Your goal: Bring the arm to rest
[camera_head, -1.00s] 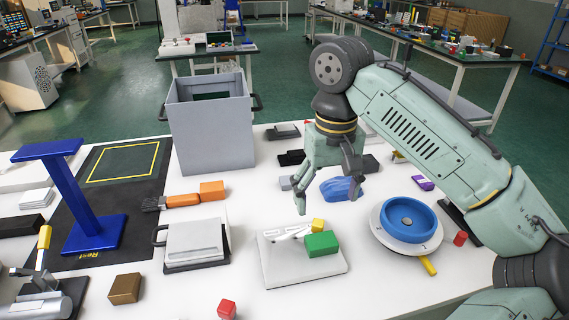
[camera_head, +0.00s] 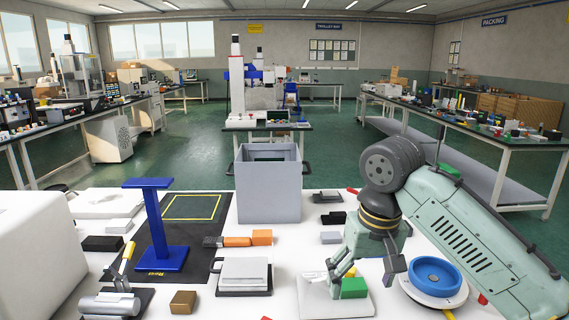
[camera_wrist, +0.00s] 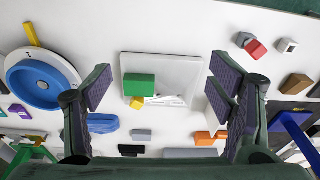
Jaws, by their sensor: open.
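My gripper (camera_head: 366,274) is open and empty. In the head view it hangs from my arm at the right, over the table near a green block (camera_head: 353,288). In the wrist view the fingers (camera_wrist: 163,88) are spread wide, with the white board (camera_wrist: 185,68) and the green block (camera_wrist: 138,84) below and between them. Nothing is between the finger pads. At the left of the table a blue I-shaped stand (camera_head: 150,222) stands upright on a black mat (camera_head: 196,236) with a yellow outline and yellow lettering.
A grey open box (camera_head: 269,190) stands at the back middle. A blue ring on a round white base (camera_head: 436,278) is close right of my gripper. A silver case (camera_head: 244,271) and an orange-handled brush (camera_head: 236,241) lie left of it. A large white block (camera_head: 30,255) fills the left edge.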

